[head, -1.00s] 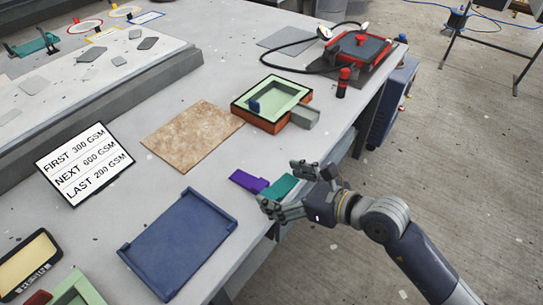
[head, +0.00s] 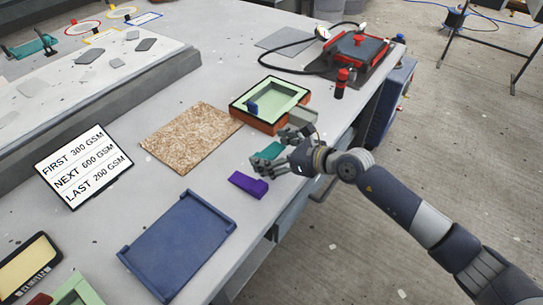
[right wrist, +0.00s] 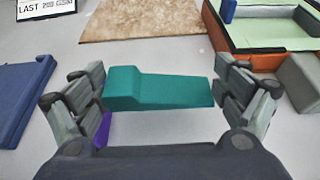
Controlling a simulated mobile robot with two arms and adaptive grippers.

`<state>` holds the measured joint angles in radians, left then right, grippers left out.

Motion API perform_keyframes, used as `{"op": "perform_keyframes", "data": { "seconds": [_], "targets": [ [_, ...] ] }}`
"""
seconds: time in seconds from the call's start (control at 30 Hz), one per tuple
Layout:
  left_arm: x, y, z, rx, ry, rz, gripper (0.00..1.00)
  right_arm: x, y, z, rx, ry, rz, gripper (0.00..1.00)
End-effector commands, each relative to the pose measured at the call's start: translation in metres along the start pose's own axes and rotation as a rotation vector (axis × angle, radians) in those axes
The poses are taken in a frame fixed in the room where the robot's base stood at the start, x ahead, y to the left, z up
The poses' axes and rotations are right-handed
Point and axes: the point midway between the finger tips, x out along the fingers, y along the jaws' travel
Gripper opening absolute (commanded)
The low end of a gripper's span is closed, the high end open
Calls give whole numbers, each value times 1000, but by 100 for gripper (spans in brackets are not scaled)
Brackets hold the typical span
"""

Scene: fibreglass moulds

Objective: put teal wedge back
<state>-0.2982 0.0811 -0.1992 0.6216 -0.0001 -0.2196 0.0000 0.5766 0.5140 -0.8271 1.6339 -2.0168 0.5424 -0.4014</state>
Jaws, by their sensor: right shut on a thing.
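The teal wedge (head: 267,151) is between the fingers of my right gripper (head: 276,152), which is shut on it. In the right wrist view the wedge (right wrist: 160,88) spans the gap between the two fingers, its thicker end at the left. The gripper is over the table near its right edge, just in front of the green and orange mould (head: 248,113). A purple wedge (head: 248,184) lies on the table below and left of the gripper. It is mostly hidden behind the left finger in the right wrist view. My left gripper is not in view.
A blue tray (head: 180,245) lies at the front and a brown mat (head: 191,137) left of the mould. A grey block (head: 303,114) is beside the mould. A red-topped bottle (head: 341,83) and a red-framed device (head: 360,47) stand farther back. A layer-order sign (head: 83,165) is at left.

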Motion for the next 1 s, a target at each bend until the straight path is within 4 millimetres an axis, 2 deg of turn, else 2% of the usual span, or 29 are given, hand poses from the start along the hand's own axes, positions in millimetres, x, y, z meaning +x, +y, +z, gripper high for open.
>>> {"op": "perform_keyframes", "data": {
  "seconds": [0.17, 0.47, 0.73, 1.0],
  "targets": [
    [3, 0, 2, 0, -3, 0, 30, 8, -11, 0, 0, 0, 1, 67],
    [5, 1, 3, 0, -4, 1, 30, 21, -12, -31, 2, 1, 0, 67],
    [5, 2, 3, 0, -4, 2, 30, 21, -12, -31, 0, 0, 0, 67],
    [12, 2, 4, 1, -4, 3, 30, 24, -12, -40, 0, 1, 0, 67]
  ]
}}
